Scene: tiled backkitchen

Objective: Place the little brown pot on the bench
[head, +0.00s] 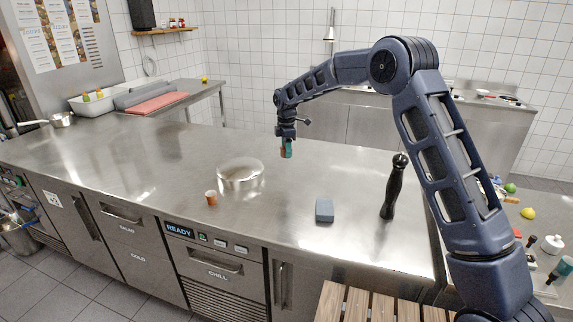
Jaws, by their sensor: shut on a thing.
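My gripper (287,138) is above the far side of the steel bench (130,170), pointing down. It is shut on a small brown-and-teal thing (286,150), which hangs upright below the fingers. It is too small to tell whether this is the little brown pot, or whether it touches the bench. A small orange-brown cup-shaped thing (211,197) stands near the front edge of the bench, left of my gripper.
A shiny round metal piece (240,170), a grey-blue block (324,210) and a tall black mill (393,188) stand on the bench. A red board (157,103) and white tray (95,103) are at the far left. The bench's left middle is clear.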

